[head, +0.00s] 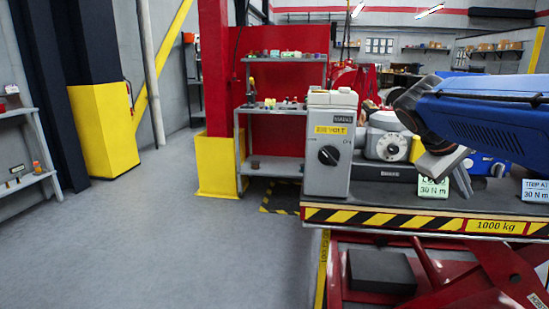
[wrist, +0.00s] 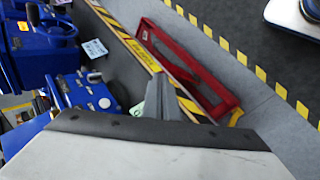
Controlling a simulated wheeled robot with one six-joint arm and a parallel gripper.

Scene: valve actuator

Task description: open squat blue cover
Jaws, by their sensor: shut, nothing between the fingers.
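Blue housings show on the lift table, and I cannot tell which carries the squat blue cover. In the wrist view one blue housing (wrist: 83,92) lies left of my gripper (wrist: 168,98), and another (wrist: 40,45) stands at upper left. In the head view a patch of blue housing (head: 487,163) shows behind my gripper (head: 461,182), mostly hidden by my arm. My gripper is shut and empty. It points down by the table's front edge, right of a green torque tag (head: 433,187). It appears apart from the housings.
A grey cabinet (head: 327,150) with a black knob and a grey-white actuator (head: 390,137) stand left on the lift table (head: 400,218). A pale blue tag (head: 535,190) stands at right. A shelf rack (head: 265,115) is behind. The floor at left is clear.

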